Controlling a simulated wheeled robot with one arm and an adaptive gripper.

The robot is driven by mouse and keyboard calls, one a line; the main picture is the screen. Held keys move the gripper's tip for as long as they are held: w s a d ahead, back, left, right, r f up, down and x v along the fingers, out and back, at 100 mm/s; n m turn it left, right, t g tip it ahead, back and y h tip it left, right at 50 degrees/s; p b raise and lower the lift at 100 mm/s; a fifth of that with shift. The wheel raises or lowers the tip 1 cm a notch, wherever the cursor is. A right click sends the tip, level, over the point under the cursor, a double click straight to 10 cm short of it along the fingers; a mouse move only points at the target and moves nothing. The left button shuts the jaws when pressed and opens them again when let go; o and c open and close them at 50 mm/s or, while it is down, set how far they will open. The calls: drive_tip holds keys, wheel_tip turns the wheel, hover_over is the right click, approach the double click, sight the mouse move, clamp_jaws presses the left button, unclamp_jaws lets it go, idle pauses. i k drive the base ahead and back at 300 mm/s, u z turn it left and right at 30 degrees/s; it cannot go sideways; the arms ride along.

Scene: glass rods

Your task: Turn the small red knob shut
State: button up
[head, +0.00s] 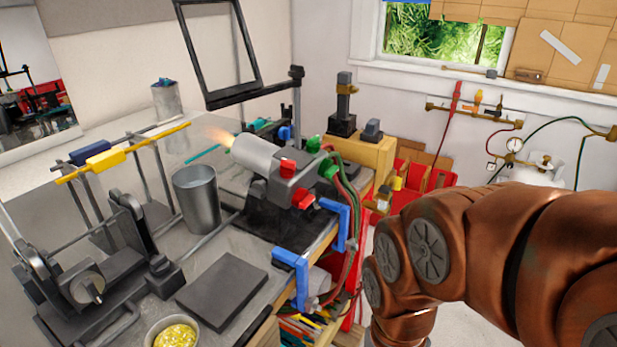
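A grey torch (262,158) is mounted at the bench's right edge, and an orange flame comes from its left end. Two small red knobs are on its body: an upper red knob (288,167) and a lower red knob (303,200) at the right end. Green knobs (327,170) sit beside them, where red and green hoses join. I cannot tell from the picture how far either red knob is turned. My copper-coloured arm crosses the right side, well apart from the torch. My gripper is not in view.
Blue brackets (292,272) stand at the bench's edge under the hoses. A metal cup (197,198), a dark plate (222,288) and a bowl of yellow bits (173,333) are on the bench. Yellow and blue-handled rods (122,153) rest on a rack near the flame.

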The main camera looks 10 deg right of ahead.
sight(287, 168)
drive_tip(key=u, duration=0.45)
drive_tip(key=k, duration=0.35)
drive_tip(key=u, duration=0.6)
